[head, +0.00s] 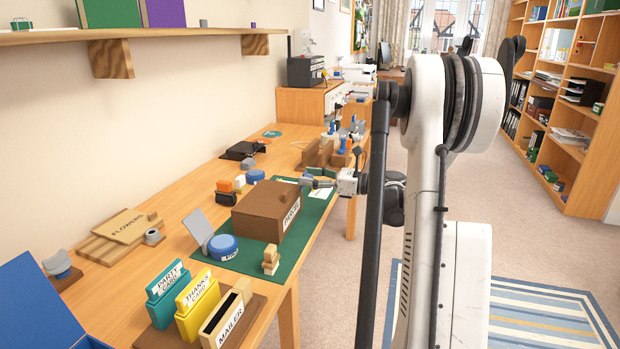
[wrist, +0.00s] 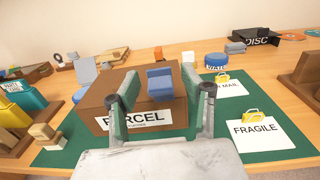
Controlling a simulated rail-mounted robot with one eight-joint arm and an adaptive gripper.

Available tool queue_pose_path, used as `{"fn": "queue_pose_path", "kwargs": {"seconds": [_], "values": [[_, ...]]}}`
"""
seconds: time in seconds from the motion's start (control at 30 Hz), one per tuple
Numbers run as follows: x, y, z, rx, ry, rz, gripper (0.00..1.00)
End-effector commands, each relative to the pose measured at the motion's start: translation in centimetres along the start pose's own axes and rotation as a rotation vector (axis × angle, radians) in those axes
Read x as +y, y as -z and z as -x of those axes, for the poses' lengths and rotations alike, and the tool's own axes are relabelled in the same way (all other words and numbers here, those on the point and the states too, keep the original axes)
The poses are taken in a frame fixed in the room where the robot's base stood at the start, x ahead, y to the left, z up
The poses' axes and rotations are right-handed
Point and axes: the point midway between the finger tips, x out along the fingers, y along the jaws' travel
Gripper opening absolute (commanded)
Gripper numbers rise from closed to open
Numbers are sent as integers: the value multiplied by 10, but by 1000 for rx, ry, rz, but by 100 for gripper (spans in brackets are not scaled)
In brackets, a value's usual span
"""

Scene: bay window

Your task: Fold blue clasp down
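The brown parcel box (wrist: 92,117) with a PARCEL label lies on a green mat (wrist: 264,142) in the wrist view. The blue clasp (wrist: 160,86) stands up at the box's near top edge, above the label. My gripper (wrist: 159,78) is open, with one finger on each side of the clasp; I see gaps between clasp and fingers. In the head view the box (head: 258,212) sits on the table and my gripper (head: 312,181) is at its far right corner. The clasp is too small there to make out clearly.
FRAGILE card (wrist: 262,134) and a mail card (wrist: 225,84) lie right of the box. Small wooden blocks (head: 270,260) and a blue round tin (head: 223,246) stand near it. Coloured card boxes (head: 197,300) are at the table's near end. A shelf (head: 130,34) hangs above.

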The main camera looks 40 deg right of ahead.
Motion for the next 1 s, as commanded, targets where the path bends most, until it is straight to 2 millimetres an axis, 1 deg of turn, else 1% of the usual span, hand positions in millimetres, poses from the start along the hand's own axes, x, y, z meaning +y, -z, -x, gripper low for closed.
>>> {"fn": "queue_pose_path", "kwargs": {"seconds": [0.03,0.3,0.33,0.53,0.67,0.87,1.0], "values": [[0,0,0,0,0,0,38],[0,0,0,0,0,0,2],[0,0,0,0,0,0,0],[0,-1,0,13,0,0,0],[0,-4,-2,51,0,0,0],[1,-9,-9,171,-2,1,0],[1,-12,-15,291,-2,1,0]]}}
